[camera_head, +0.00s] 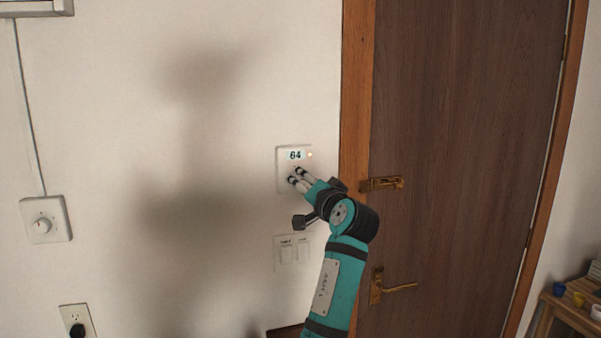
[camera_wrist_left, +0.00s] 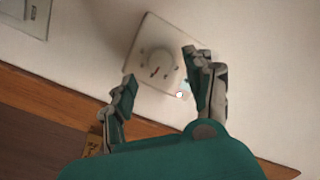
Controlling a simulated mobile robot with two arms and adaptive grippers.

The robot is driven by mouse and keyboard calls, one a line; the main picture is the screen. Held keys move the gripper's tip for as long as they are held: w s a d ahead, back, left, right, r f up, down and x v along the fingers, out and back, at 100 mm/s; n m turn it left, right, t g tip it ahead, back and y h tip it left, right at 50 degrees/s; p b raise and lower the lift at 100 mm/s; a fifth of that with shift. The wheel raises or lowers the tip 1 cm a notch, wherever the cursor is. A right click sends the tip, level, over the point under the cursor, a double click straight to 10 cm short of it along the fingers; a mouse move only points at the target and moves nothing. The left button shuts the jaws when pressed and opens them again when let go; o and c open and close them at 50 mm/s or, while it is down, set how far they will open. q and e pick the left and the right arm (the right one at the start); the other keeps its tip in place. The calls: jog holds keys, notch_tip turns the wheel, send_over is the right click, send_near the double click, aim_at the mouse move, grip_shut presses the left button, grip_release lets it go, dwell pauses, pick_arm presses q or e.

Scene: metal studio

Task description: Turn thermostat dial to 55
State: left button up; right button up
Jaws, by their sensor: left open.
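The thermostat (camera_head: 283,166) is a pale square plate on the wall left of the door, and its display (camera_head: 295,155) reads 64. An orange light glows beside the display. In the head view my fingers hide most of the dial. My left gripper (camera_head: 297,175) is open in front of the thermostat's lower half. In the wrist view its fingertips (camera_wrist_left: 161,68) lie apart on either side of the dial; I cannot tell whether they touch it. My right gripper is not seen.
A brown door (camera_head: 460,110) with a brass latch (camera_head: 383,184) and handle (camera_head: 392,287) is close at the right. A switch plate (camera_head: 290,253) sits below the thermostat. Another wall dial (camera_head: 45,219) and an outlet (camera_head: 77,319) are at the left. The wall between is clear.

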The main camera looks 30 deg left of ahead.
aim_at(301, 181)
pick_arm(q)
jog(key=p+x, duration=0.1)
jog(key=x, duration=0.2)
jog(key=shift+w+a, duration=0.15)
jog(key=shift+a, duration=0.15)
grip_shut()
